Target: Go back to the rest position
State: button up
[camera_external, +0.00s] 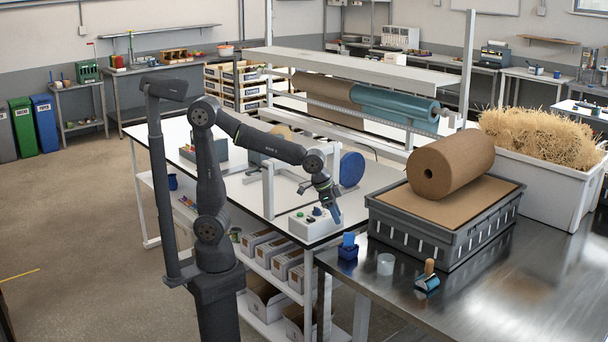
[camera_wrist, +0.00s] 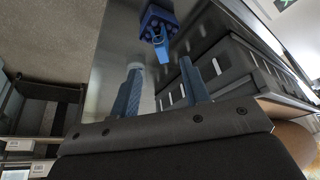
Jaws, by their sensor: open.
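My gripper (camera_external: 330,205) hangs above the front corner of the white table, close to a small control box with buttons. In the wrist view my gripper (camera_wrist: 160,95) shows two blue fingers spread apart with nothing between them. A blue cup-like holder with a blue piece in it (camera_wrist: 158,25) lies beyond the fingertips in the wrist view. The same blue holder (camera_external: 348,250) stands on the metal table in the external view, to the right of and below my gripper, apart from it.
A grey crate (camera_external: 420,237) bearing a brown paper roll (camera_external: 450,163) stands on the metal table (camera_external: 510,290). A clear cup (camera_external: 386,264) and a wooden-handled blue tool (camera_external: 428,277) stand in front of it. A control box (camera_external: 308,226) sits by my gripper. A blue disc (camera_external: 352,169) stands behind.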

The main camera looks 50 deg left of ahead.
aim_at(345, 233)
jog(key=x, duration=0.9)
jog(key=shift+f, duration=0.3)
notch_tip(345, 233, up, 5)
jog(key=shift+w+d+f, duration=0.1)
jog(key=shift+w+f, duration=0.05)
jog(key=shift+f, duration=0.1)
jog(key=s+d+r, duration=0.3)
jog(key=s+r, duration=0.3)
jog(key=s, duration=0.5)
jog(key=w+d+r+m+g, duration=0.2)
jog(key=d+m, duration=0.3)
jog(key=d, duration=1.7)
jog(key=s+d+f+m, duration=0.1)
jog(key=d+f+m, duration=0.1)
jog(key=d, duration=0.5)
jog(key=s+d+f+m+g+h, duration=0.1)
jog(key=d+f+m, duration=0.2)
jog(key=d, duration=0.5)
jog(key=shift+s+g, duration=0.3)
jog(key=shift+s, duration=0.1)
